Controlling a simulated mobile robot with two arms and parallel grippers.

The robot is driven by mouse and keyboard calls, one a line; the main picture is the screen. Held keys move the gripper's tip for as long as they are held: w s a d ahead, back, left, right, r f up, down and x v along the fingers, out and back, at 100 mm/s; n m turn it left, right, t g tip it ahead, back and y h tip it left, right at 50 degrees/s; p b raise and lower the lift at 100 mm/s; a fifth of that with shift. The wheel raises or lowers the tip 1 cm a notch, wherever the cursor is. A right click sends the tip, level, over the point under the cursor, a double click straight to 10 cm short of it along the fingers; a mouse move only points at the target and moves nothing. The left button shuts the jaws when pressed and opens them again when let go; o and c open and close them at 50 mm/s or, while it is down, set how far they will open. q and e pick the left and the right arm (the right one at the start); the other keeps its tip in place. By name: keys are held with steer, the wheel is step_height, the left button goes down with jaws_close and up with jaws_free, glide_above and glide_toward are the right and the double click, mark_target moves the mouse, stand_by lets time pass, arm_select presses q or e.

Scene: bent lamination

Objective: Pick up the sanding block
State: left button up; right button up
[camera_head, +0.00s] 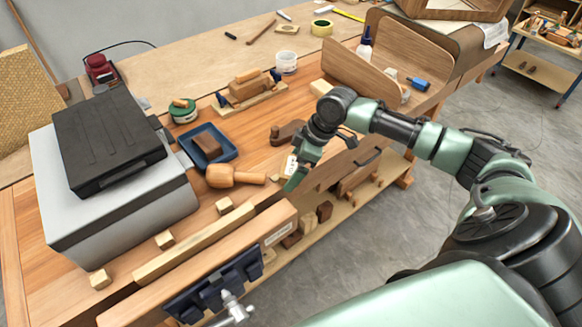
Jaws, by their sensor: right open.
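I cannot tell for certain which piece is the sanding block. A brown block (205,144) lies in a small blue tray (228,154) on the workbench. A dark brown shaped wooden piece (284,133) lies on the bench just behind my right gripper, partly hidden by my right arm. My right gripper (292,179) is open and points down near the bench's front edge, to the right of a wooden mallet. A small pale tag (290,164) shows beside its fingers. My left gripper is not in view.
The mallet (226,177) lies in front of the tray. A black case (107,140) on a grey box (125,215) stands at the left. Small wood cubes (224,205) and a vise (215,283) are at the front. A bent wood panel (358,72) stands behind my right arm.

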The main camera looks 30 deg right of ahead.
mark_target(295, 166)
steer(key=shift+s, duration=0.1)
steer(key=c, duration=1.3)
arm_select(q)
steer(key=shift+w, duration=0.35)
arm_select(e)
steer(key=shift+r, duration=0.55)
arm_select(q)
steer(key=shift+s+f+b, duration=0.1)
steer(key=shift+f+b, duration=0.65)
steer(key=shift+b, duration=0.1)
arm_select(e)
step_height(295, 166, up, 19)
